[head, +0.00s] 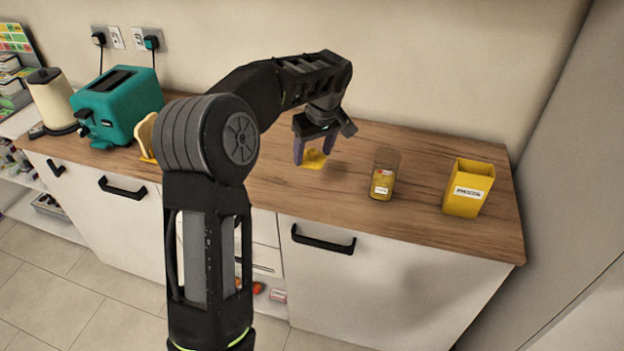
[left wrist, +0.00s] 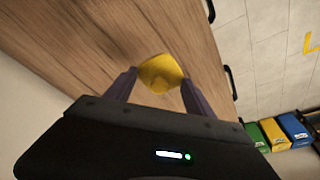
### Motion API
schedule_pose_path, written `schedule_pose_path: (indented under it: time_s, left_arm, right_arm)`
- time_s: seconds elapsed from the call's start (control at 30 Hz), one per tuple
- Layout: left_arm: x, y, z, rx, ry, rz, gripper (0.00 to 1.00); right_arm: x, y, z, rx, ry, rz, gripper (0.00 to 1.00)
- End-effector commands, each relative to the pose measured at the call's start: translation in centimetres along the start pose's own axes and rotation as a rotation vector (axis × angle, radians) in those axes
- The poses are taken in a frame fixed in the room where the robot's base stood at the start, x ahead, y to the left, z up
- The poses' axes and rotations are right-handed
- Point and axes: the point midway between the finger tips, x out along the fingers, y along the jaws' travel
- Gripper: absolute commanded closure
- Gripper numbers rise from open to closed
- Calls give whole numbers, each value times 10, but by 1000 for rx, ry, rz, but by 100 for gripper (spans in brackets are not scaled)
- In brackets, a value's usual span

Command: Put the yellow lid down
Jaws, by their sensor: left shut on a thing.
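The yellow lid (head: 315,158) is between the fingertips of my left gripper (head: 314,150) in the head view, at or just above the wooden worktop (head: 420,225). In the left wrist view the lid (left wrist: 160,73) shows as a rounded yellow square between the two purple-grey fingers of the left gripper (left wrist: 158,88). The left gripper is shut on it. I cannot tell whether the lid touches the worktop. My right gripper does not show in either view.
Right of the lid stand a clear container (head: 384,174) with yellow contents and an open yellow box (head: 467,188). A teal toaster (head: 120,105) and a cream kettle (head: 52,98) stand at the left. Bare worktop lies around the lid.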

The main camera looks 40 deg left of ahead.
Motion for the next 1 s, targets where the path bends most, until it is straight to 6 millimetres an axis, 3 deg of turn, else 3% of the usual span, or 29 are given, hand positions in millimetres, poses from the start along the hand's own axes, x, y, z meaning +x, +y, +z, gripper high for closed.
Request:
schedule_pose_path:
  time_s: [0.17, 0.57, 0.83, 1.0]
  left_arm:
    - [26, 0, 7, 0, -2, -2, 75]
    - [33, 0, 9, 0, -1, -1, 76]
    - [71, -1, 20, 2, -3, -3, 76]
    - [78, -1, 22, -1, -1, 0, 76]
  right_arm:
    - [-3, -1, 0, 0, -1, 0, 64]
    - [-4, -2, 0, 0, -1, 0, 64]
    - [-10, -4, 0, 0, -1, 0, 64]
    - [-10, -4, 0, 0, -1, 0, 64]
